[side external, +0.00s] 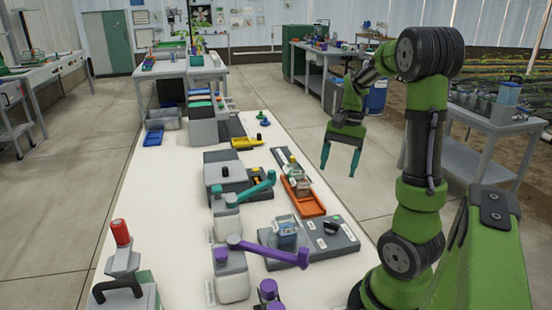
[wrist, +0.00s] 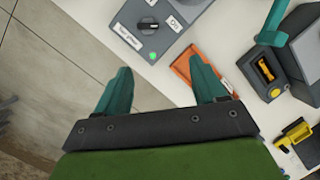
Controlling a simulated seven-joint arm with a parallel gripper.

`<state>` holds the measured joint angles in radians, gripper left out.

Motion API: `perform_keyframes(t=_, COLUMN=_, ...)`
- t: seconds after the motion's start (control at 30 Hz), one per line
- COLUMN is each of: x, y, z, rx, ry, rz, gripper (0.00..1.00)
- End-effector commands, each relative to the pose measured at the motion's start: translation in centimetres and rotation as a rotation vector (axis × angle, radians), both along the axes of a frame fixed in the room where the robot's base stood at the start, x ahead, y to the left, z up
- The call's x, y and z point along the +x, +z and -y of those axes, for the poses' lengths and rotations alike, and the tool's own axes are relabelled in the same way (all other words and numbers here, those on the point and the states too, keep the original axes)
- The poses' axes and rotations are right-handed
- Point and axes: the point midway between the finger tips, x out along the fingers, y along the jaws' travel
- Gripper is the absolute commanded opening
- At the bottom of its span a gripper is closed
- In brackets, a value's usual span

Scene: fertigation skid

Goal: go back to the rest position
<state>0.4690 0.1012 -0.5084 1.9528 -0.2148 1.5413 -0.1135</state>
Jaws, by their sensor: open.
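My gripper (side external: 341,159) is open and empty, with two teal fingers pointing down. In the side external view it hangs in the air past the right edge of the white table (side external: 160,215), apart from everything on it. In the wrist view my gripper (wrist: 163,90) shows its two fingers spread wide, with bare table edge and floor between and beyond them. The right finger covers part of an orange tray (wrist: 183,64).
A red-topped clamp (side external: 121,240) stands front left.

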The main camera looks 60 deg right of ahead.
Motion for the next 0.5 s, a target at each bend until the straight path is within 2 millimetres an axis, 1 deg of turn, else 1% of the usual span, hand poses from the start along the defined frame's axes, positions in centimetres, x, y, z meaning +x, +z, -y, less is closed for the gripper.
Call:
perform_keyframes(t=0.03, x=1.1, y=0.4, z=-2.0, rx=-0.035, ry=0.080, rz=0.059, gripper=0.70)
perform_keyframes(t=0.07, x=1.7, y=0.5, z=-3.1, rx=-0.058, ry=0.125, rz=0.091, gripper=0.70)
perform_keyframes(t=0.1, x=2.5, y=0.8, z=-4.6, rx=-0.088, ry=0.185, rz=0.137, gripper=0.70)
perform_keyframes(t=0.17, x=3.6, y=1.3, z=-7.2, rx=-0.136, ry=0.282, rz=0.212, gripper=0.70)
perform_keyframes(t=0.2, x=4.2, y=1.7, z=-9.2, rx=-0.168, ry=0.348, rz=0.263, gripper=0.70)
perform_keyframes(t=0.27, x=4.8, y=2.4, z=-12.3, rx=-0.219, ry=0.453, rz=0.347, gripper=0.70)
perform_keyframes(t=0.3, x=5.1, y=2.9, z=-14.4, rx=-0.253, ry=0.520, rz=0.404, gripper=0.70)
perform_keyframes(t=0.4, x=4.9, y=3.9, z=-19.1, rx=-0.329, ry=0.676, rz=0.536, gripper=0.70)
perform_keyframes(t=0.5, x=4.0, y=4.7, z=-22.7, rx=-0.379, ry=0.794, rz=0.638, gripper=0.70)
